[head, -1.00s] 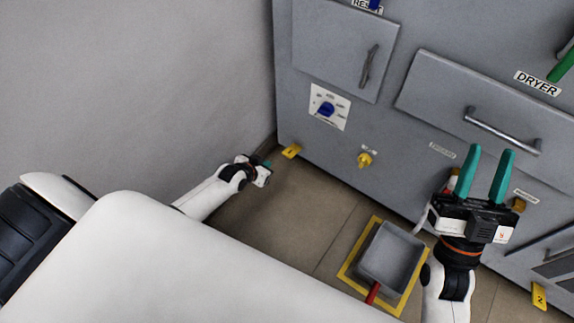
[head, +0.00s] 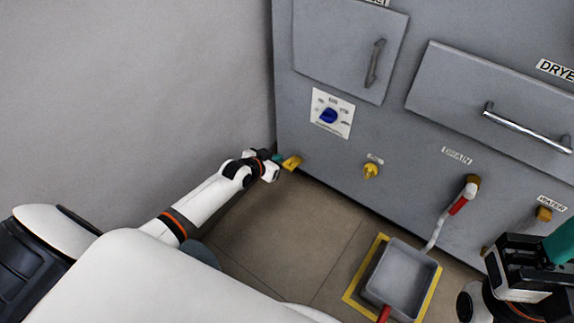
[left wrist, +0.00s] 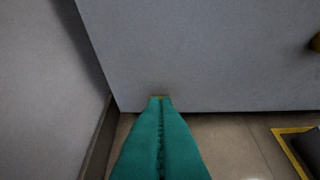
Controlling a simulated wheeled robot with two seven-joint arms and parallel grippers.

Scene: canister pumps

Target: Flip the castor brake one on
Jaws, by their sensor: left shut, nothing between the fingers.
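Castor brake one is the yellow tab (head: 292,162) at the bottom left corner of the grey cabinet, just above the floor. My left gripper (head: 278,158) is right at its left side in the head view, fingers together and empty. In the left wrist view the teal fingers (left wrist: 160,99) are shut and point at the cabinet's lower edge. My right gripper (head: 560,245) is at the right edge, partly cut off.
A grey pan (head: 405,276) with a red handle stands in a yellow floor frame. A drain valve (head: 458,205) with a red lever and a yellow knob (head: 371,170) are on the cabinet. A wall (head: 150,90) bounds the left. The floor between is clear.

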